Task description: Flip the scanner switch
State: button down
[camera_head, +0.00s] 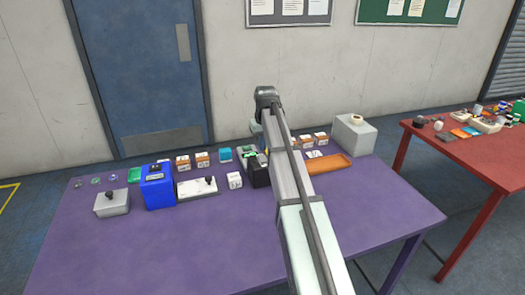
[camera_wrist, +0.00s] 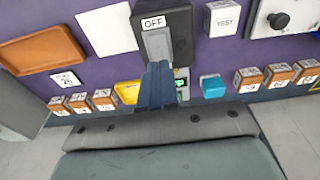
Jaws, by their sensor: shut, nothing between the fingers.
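A black box marked OFF (camera_wrist: 163,20), which I take for the scanner switch, stands on the purple table, with a grey plate (camera_wrist: 157,44) below its label in the wrist view. In the head view the black box (camera_head: 258,175) is partly hidden by my arm. My gripper (camera_wrist: 158,72) is shut and empty, its dark blue fingers pointing at the lower part of the grey plate. I cannot tell whether they touch it. A small green-lit part (camera_wrist: 181,84) shows just beside the fingers. In the head view my arm hides most of the gripper.
A yellow item (camera_wrist: 127,92), a cyan block (camera_wrist: 213,87) and several small labelled boxes line the table's back edge. A blue box (camera_head: 158,188) stands left. The table's front is clear.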

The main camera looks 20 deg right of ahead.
aim_at(261, 156)
notch_tip(261, 156, up, 10)
jog(key=s, duration=0.1)
jog(key=shift+s, duration=0.15)
dwell(0.4)
jog(key=shift+w, duration=0.65)
jog(key=shift+f, duration=0.15)
jog(key=f, duration=0.4)
jog(key=w+f, duration=0.1)
jog(key=f, duration=0.4)
jog(key=w+f, duration=0.1)
jog(key=f, duration=0.3)
jog(key=shift+f, duration=0.35)
